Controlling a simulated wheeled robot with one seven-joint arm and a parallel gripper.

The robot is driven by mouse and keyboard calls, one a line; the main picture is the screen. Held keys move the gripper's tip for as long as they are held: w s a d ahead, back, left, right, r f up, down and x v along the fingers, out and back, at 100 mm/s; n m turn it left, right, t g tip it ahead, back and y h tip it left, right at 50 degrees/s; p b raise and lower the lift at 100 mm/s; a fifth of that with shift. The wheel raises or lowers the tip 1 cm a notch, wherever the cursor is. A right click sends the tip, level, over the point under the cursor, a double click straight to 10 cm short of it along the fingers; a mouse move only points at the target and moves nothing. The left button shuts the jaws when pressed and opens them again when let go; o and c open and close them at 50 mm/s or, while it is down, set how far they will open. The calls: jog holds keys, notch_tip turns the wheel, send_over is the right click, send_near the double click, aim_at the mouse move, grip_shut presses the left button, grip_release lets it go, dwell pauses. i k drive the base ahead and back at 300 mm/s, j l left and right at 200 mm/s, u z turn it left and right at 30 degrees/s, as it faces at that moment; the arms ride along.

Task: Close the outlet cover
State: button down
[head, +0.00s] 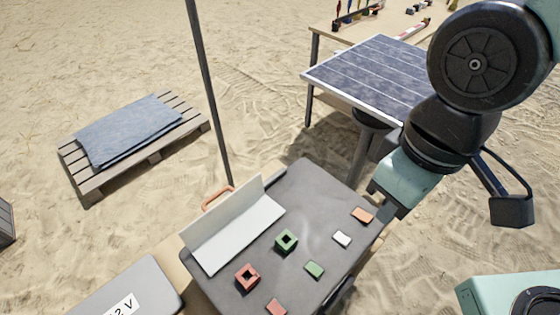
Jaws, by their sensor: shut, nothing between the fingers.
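A solar panel (365,72) stands upper right. A pallet (165,145) with blue cloth lies left.

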aim_at(215, 238)
jog(key=u, duration=1.5)
